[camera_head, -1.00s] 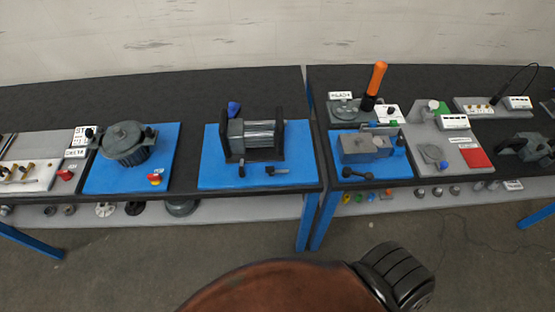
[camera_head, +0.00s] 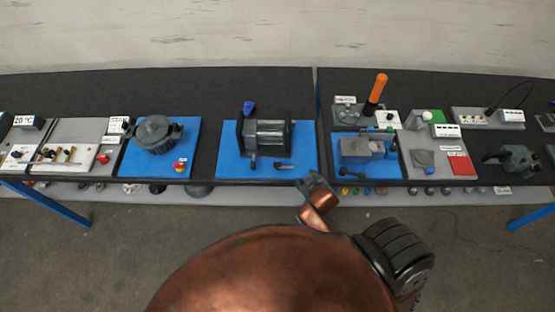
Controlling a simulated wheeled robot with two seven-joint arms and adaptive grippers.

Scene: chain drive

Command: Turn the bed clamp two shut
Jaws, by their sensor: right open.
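The middle blue board (camera_head: 227,165) bears a grey cylindrical unit (camera_head: 268,134) between dark upright plates. Two small dark handles sit at its front: one upright with a blue-grey knob (camera_head: 252,162) and one lying flat (camera_head: 284,166). They look like the bed clamps, but I cannot tell which is clamp two or how far either is turned. My right gripper (camera_head: 313,182) is just in front of the table edge, right of the flat handle and apart from it. It is small in view and open, with nothing seen in it. My left gripper is not in view.
A second blue board with a round grey housing (camera_head: 156,134) stands left. On the right are a vise-like block (camera_head: 361,150), an orange handle (camera_head: 377,88) and a red pad (camera_head: 462,165). A grey lower shelf under the table holds small parts. The floor in front is clear.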

